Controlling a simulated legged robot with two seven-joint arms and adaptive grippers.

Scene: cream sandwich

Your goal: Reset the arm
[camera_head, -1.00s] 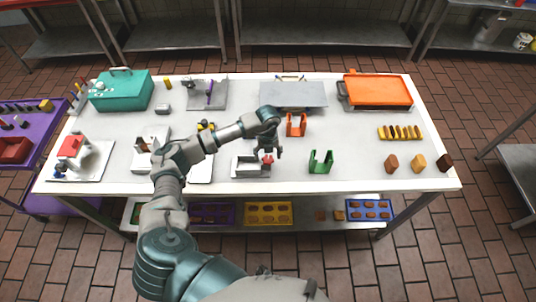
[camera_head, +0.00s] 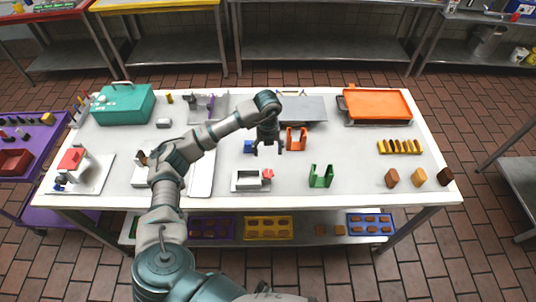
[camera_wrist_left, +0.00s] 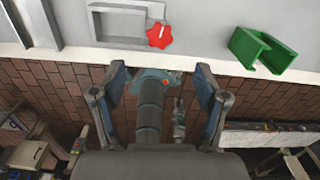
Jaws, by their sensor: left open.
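My left gripper (camera_head: 267,150) is open and empty, pointing down above the middle of the white table (camera_head: 330,145). In the head view it hangs behind a white box-shaped fixture (camera_head: 250,180) with a red knob (camera_head: 268,174). In the left wrist view the open fingers (camera_wrist_left: 160,90) frame part of my own body and the brick floor. The fixture (camera_wrist_left: 120,22) and its red star-shaped knob (camera_wrist_left: 159,35) show at the top of that view, apart from the fingers. My right gripper is not seen.
A green holder (camera_head: 321,177) and an orange holder (camera_head: 297,140) stand near the gripper. A grey plate (camera_head: 303,108) and orange tray (camera_head: 378,105) are at the back, a teal box (camera_head: 122,104) at back left. Small brown and yellow blocks (camera_head: 419,177) stand at the right.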

